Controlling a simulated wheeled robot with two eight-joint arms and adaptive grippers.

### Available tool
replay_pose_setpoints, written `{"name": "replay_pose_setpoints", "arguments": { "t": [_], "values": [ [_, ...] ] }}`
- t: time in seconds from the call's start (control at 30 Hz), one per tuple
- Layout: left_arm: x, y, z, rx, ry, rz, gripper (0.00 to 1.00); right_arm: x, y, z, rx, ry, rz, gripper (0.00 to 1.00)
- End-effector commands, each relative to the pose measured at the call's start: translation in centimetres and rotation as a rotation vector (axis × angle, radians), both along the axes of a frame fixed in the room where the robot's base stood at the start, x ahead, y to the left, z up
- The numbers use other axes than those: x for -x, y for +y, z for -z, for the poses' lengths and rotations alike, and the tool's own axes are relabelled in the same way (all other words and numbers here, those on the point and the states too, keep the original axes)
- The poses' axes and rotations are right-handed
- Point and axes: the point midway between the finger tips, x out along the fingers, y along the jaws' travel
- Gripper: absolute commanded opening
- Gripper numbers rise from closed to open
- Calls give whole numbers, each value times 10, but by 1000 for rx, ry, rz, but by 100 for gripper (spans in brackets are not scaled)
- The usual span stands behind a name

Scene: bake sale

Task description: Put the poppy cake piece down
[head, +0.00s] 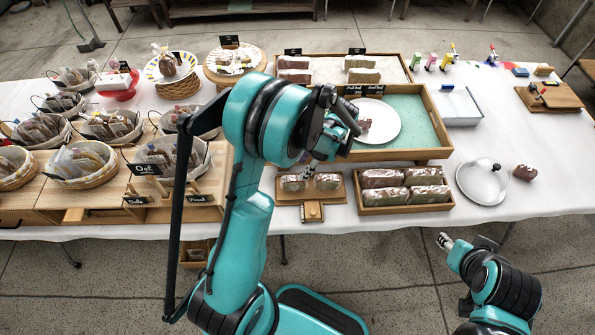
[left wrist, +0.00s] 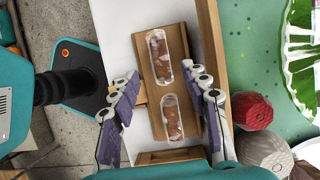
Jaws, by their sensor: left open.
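Two wrapped loaf-shaped cake pieces lie apart on a small wooden board (head: 312,213). One is the left piece (head: 293,183), the other the right piece (head: 328,181). In the left wrist view they are the upper piece (left wrist: 160,57) and the lower piece (left wrist: 172,118); I cannot tell which is poppy. My left gripper (head: 318,160) is above the board, fingers spread wide and empty. In the left wrist view its fingers (left wrist: 163,92) stand on either side of the pieces. My right gripper (head: 445,241) is off the table's front edge; its jaw opening is unclear.
A wooden tray of wrapped loaves (head: 405,210) stands right of the board. Behind is a green-lined tray (head: 425,115) with a white plate (head: 388,122). Baskets (head: 85,165) crowd the left.

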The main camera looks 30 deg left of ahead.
Motion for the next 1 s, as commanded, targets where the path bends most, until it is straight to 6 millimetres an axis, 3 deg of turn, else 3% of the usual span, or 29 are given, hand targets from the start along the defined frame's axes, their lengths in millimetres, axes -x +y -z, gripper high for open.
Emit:
{"name": "replay_pose_setpoints", "arguments": {
  "t": [0.1, 0.27, 0.47, 0.7, 1.0],
  "values": [
    [-4, -7, -20, 0, 1, 2, 46, 0, 0, -8, 0, 0, 0, 40],
    [-6, -11, -32, 1, -6, -3, 46, 0, 0, -10, 0, 0, 0, 40],
    [5, -18, -70, 25, -138, -90, 46, 0, 0, -10, 0, 0, 0, 40],
    [43, -38, -133, 131, -444, -339, 46, 0, 0, -10, 0, 0, 0, 40],
    [101, -65, -173, 349, -772, -700, 46, 0, 0, -10, 0, 0, 0, 40]
  ]
}}
